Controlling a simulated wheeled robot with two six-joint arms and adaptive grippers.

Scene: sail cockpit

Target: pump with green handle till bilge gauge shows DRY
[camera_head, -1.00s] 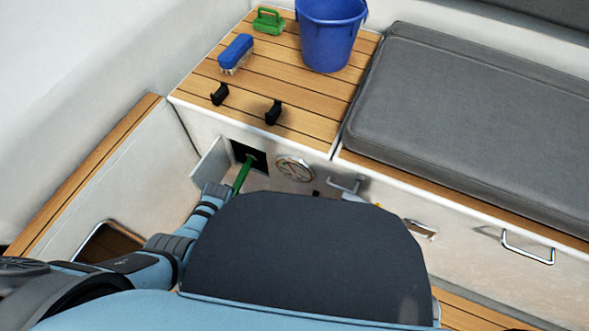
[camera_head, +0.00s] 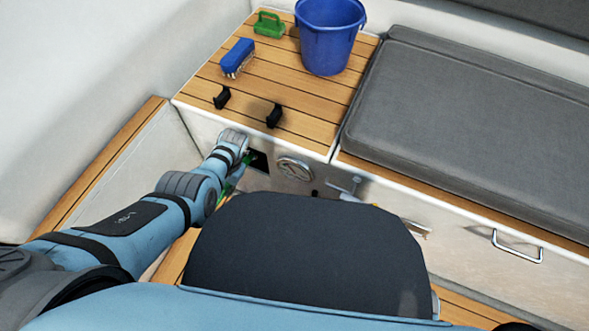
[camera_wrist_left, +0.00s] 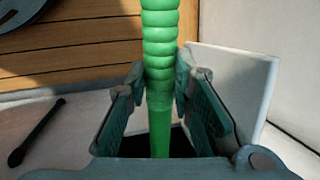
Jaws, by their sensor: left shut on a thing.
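The green handle (camera_wrist_left: 161,60) runs up through the middle of the left wrist view, with a ribbed grip above and a smooth shaft below. My left gripper (camera_wrist_left: 160,88) is shut around it, one finger on each side. In the head view the green handle (camera_head: 240,170) shows only in part, behind my left arm, by the dark opening (camera_head: 259,160) in the locker front. The round bilge gauge (camera_head: 294,168) is just right of that opening; its reading is too small to tell.
A blue bucket (camera_head: 329,38), a blue brush (camera_head: 238,57), a green scrubber (camera_head: 269,25) and two black clips (camera_head: 273,116) are on the slatted locker top. A grey cushion (camera_head: 470,115) lies right. A small white door (camera_wrist_left: 232,95) stands open beside the handle.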

